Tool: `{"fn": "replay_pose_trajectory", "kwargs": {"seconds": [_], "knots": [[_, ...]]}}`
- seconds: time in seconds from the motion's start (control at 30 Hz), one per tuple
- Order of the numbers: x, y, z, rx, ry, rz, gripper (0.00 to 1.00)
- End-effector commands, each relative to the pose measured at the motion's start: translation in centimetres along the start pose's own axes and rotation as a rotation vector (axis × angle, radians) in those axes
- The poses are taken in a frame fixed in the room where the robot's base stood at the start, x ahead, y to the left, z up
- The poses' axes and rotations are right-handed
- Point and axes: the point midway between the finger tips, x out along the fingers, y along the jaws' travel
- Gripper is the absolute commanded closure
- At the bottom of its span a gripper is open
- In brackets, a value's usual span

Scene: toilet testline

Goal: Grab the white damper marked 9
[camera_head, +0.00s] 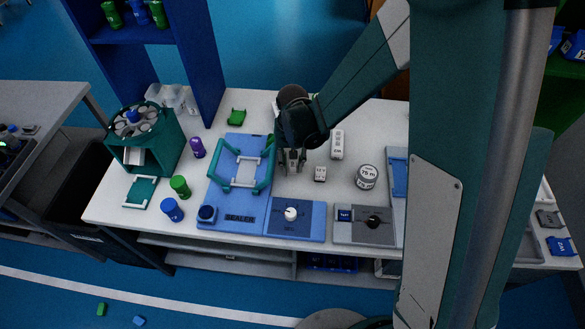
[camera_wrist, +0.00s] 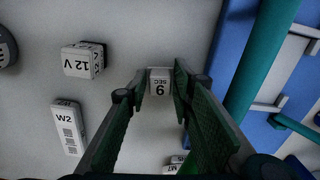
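The white damper marked 9 (camera_wrist: 160,82), with "SEC" beside the number, stands on the table in the wrist view, its label upside down to the camera. My gripper (camera_wrist: 160,78) points down at it, with one green finger on each side of the damper. Narrow gaps seem to show between damper and fingers, so the gripper looks open. In the head view my gripper (camera_head: 292,162) is low over the table, just right of the blue sealer, and largely hides the damper there.
A white block marked 12 V (camera_wrist: 83,60) and one marked W2 (camera_wrist: 67,127) stand nearby. Another white block (camera_wrist: 175,163) is partly hidden by my gripper. The blue sealer (camera_head: 235,204) with its teal frame (camera_head: 222,172) is close to the gripper. A round 75 m piece (camera_head: 367,177) stands farther right.

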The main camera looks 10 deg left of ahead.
Motion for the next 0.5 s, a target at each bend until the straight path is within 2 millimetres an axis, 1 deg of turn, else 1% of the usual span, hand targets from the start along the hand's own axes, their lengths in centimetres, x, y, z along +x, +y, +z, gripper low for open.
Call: {"fn": "replay_pose_trajectory", "kwargs": {"seconds": [0.37,0.47,0.5], "knots": [[-0.02,0.0,0.0,0.0,0.0,0.0,0.76],[-0.02,0.0,0.0,0.0,0.0,0.0,0.86],[-0.02,0.0,-0.01,0.0,0.0,0.0,0.91]]}}
